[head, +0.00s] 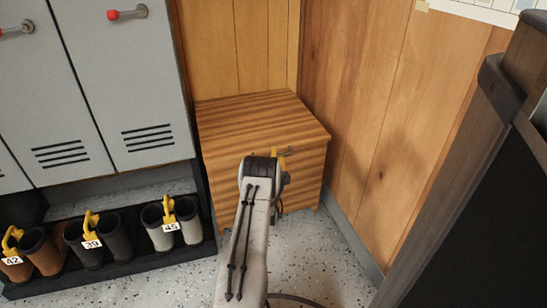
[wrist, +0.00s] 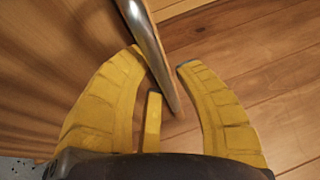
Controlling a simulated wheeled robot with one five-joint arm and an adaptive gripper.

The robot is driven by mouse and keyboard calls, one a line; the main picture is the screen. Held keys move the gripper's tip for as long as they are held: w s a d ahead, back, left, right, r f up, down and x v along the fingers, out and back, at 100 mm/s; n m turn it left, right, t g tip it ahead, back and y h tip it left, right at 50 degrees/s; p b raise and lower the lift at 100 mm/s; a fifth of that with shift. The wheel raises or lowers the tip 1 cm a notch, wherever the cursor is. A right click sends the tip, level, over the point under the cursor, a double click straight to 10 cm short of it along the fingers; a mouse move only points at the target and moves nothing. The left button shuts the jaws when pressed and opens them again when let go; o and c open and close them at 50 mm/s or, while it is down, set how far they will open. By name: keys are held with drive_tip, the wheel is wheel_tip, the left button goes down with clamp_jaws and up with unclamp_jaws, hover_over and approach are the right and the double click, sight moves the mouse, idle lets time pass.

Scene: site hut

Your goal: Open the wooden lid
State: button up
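The wooden lid (head: 250,115) is the striped top of a wooden chest (head: 305,178) in the corner, and it looks shut. In the head view my gripper (head: 283,156) is at the chest's upper front edge, and my arm hides part of the front. In the wrist view the yellow fingers of my gripper (wrist: 162,60) are apart. A shiny metal handle bar (wrist: 147,32) runs between the fingertips, closer to the left finger. Whether it touches that finger is unclear. Little of the handle shows in the head view.
Grey lockers (head: 125,75) with red-tipped handles stand at the left. Several boots with number tags sit on a dark rack (head: 130,268) below. A wood-panelled wall (head: 365,110) is close on the right. A dark board with a wooden frame (head: 440,175) fills the right. Speckled floor (head: 320,255) is free before the chest.

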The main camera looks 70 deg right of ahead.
clamp_jaws()
drive_tip(key=shift+r, duration=0.1)
